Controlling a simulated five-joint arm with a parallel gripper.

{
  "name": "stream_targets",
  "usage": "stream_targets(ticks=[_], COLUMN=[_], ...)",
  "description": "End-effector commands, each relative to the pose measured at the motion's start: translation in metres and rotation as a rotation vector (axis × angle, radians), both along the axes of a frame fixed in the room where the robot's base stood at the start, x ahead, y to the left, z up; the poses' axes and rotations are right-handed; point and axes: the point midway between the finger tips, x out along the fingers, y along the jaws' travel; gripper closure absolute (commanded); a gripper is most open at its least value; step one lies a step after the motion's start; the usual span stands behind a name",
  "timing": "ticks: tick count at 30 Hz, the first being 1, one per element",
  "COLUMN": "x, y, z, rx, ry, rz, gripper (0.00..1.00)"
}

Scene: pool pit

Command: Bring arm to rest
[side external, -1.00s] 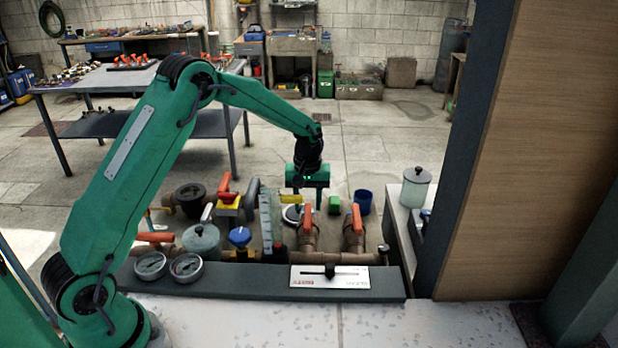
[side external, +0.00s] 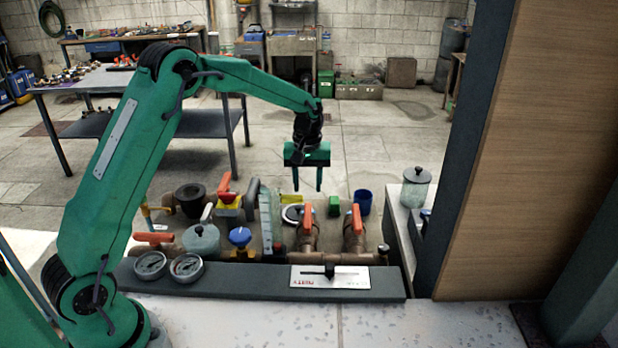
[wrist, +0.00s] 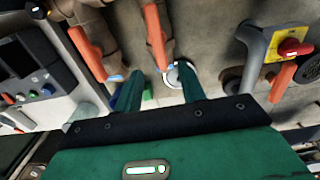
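My gripper (side external: 307,188) hangs fingers-down from my bent green arm, above the pipework in the side view. Its two green fingers are apart with nothing between them. The wrist view also shows the gripper (wrist: 158,72) with a clear gap between the fingers. A round white-rimmed gauge (side external: 293,213) lies low beneath the gripper. The fingers touch none of these.
Pipes with orange-handled valves (side external: 354,217), a red-and-yellow switch (side external: 228,201) and a blue-knobbed valve (side external: 240,237) stand in the pit. A lidded jar (side external: 416,188) stands on the right ledge, near a wooden panel (side external: 510,150). The air above the pit is open.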

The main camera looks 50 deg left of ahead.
Motion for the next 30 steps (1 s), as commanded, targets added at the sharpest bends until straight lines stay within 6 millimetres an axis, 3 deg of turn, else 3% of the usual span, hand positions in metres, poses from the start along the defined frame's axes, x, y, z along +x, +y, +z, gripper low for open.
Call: stream_targets(ticks=[5, 11, 21, 30], x=[-0.007, -0.025, -0.076, -0.129], y=[-0.003, -0.011, -0.028, -0.041], z=[0.014, 0.047, 0.106, 0.143], rx=[0.002, 0.009, 0.031, 0.059], ry=[-0.018, -0.058, -0.147, -0.224], rz=[-0.026, -0.090, -0.237, -0.367], gripper=[0.60, 0.60, 0.60, 0.60])
